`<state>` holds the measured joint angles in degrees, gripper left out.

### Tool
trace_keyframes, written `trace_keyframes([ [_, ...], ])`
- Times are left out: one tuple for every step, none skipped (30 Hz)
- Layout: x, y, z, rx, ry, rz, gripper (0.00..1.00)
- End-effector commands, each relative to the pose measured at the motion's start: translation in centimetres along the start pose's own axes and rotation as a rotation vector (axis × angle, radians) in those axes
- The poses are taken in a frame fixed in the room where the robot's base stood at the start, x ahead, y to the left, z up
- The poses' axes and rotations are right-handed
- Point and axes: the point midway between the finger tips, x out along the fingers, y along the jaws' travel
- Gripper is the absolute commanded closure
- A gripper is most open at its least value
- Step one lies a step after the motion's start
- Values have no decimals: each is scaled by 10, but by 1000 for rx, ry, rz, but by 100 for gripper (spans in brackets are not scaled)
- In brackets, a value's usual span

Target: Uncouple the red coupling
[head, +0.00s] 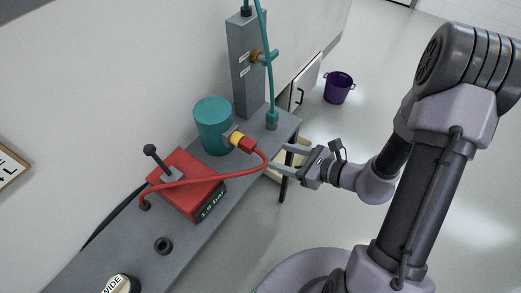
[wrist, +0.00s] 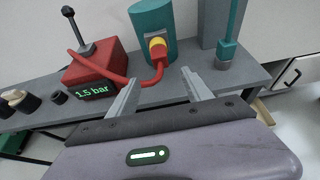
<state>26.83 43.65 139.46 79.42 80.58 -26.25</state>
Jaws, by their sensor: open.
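The red coupling (head: 246,144) sits at the end of a red hose, with a yellow band between it and the fitting on the teal cylinder (head: 212,127). In the wrist view the red coupling (wrist: 158,52) shows at the cylinder's lower front. The red hose (head: 195,182) runs from it to a red box (head: 187,182) with a black lever and a green display; the wrist view reads 1.5 bar. My gripper (head: 280,158) is open and empty, to the right of the coupling and apart from it. In the wrist view its fingers (wrist: 158,92) are spread below the coupling.
A grey post (head: 245,65) with a teal hose and valve (head: 258,57) stands behind the cylinder on the grey bench (head: 215,215). A black ring (head: 163,245) and a labelled knob (head: 120,285) are at the near end. A purple bucket (head: 339,88) stands on open floor.

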Motion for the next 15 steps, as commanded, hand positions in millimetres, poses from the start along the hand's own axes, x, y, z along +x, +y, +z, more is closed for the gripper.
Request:
trace_keyframes([
  [16,1,-3,-4,0,6,42],
  [24,1,-3,-5,0,5,42],
  [36,1,-3,-4,0,5,42],
  [44,1,-3,-4,0,5,42],
  [52,2,-3,-4,0,6,42],
  [62,2,-3,-4,0,5,42],
  [69,1,-3,-4,0,5,42],
  [76,1,-2,-4,-1,3,42],
  [84,1,-2,-3,-1,4,42],
  [88,1,-2,-3,-1,2,42],
  [93,1,-1,-3,-1,3,42],
  [98,0,-1,-3,-1,1,42],
  [101,0,-1,-3,-1,2,42],
  [104,0,-1,-2,0,2,42],
  [106,0,0,-1,0,1,42],
])
